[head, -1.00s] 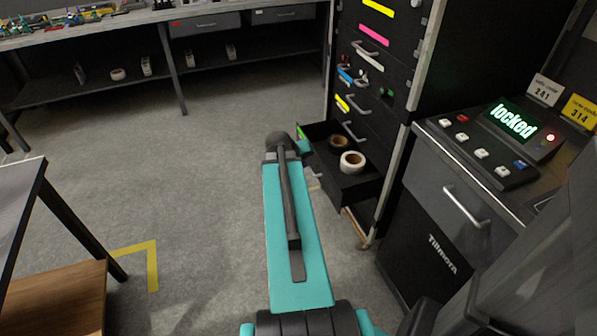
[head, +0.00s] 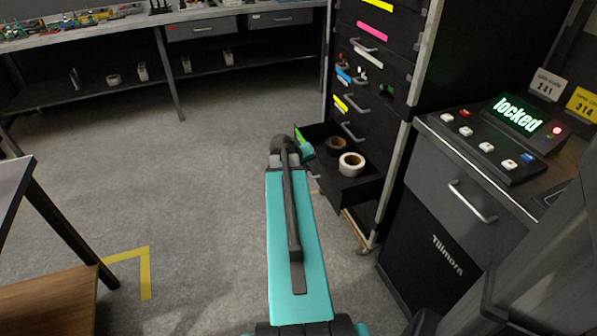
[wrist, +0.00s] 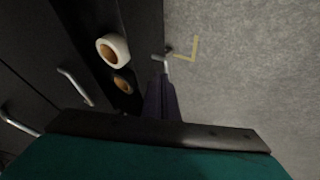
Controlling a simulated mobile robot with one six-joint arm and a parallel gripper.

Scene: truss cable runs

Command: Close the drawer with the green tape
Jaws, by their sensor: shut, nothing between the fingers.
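The open drawer (head: 362,187) is low in the black drawer cabinet, pulled out, with a bit of green tape (head: 299,136) at the left of its front, partly behind my arm. My gripper (wrist: 163,82) is shut and empty, pointing down close to the drawer's front by the handle. I cannot tell whether it touches. In the head view my arm hides most of the gripper.
Closed drawers with pink and yellow tape (head: 342,104) are above. A console (head: 510,130) reading "locked" stands at right on a grey-fronted unit (head: 450,190). A bench (head: 200,18) runs along the back. A table (head: 45,290) is at left. The floor (head: 200,200) between is clear.

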